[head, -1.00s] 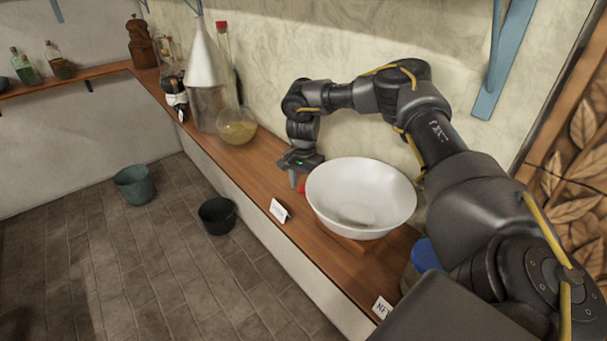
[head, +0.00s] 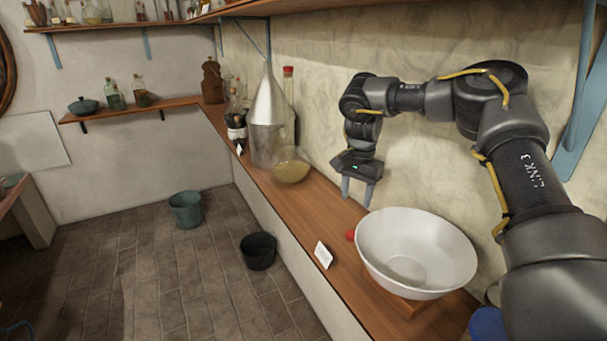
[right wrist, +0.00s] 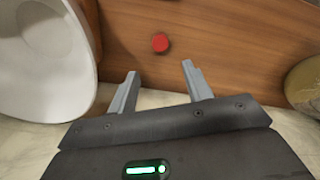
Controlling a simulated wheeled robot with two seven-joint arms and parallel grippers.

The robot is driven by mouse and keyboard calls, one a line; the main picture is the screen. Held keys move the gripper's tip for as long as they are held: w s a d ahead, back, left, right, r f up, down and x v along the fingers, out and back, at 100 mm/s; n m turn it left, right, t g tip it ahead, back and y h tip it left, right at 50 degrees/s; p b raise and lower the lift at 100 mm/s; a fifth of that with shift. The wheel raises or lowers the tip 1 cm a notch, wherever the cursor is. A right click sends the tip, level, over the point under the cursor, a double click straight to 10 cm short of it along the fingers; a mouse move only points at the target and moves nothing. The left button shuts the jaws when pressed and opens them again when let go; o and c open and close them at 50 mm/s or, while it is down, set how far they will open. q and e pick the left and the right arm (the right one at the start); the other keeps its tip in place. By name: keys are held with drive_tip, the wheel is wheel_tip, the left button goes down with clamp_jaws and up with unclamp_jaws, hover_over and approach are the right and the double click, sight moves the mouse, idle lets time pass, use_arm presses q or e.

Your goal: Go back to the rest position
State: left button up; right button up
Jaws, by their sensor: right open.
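My right gripper (head: 357,190) is open and empty above the wooden counter, behind and left of the white bowl in the head view. In the right wrist view the two fingers of my right gripper (right wrist: 157,82) stand apart with nothing between them. A small red object (right wrist: 160,42) lies on the counter beyond the fingertips; in the head view it is partly hidden by the bowl. The white bowl (head: 415,240) sits on a wooden block. My left gripper is not in view.
The counter (head: 315,205) runs along the wall. A round flask (head: 291,168), a metal cone vessel (head: 268,115) and dark bottles stand farther along it. A white card (head: 323,255) stands at its edge. Two buckets (head: 185,209) (head: 258,252) stand on the open tiled floor.

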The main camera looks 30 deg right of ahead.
sight(351, 234)
drive_tip(key=shift+f, duration=0.1)
wheel_tip(351, 234, down, 11)
drive_tip(key=shift+f+p, duration=0.1)
drive_tip(key=shift+p, duration=0.85)
drive_tip(key=shift+f, duration=0.5)
drive_tip(key=shift+r, duration=0.1)
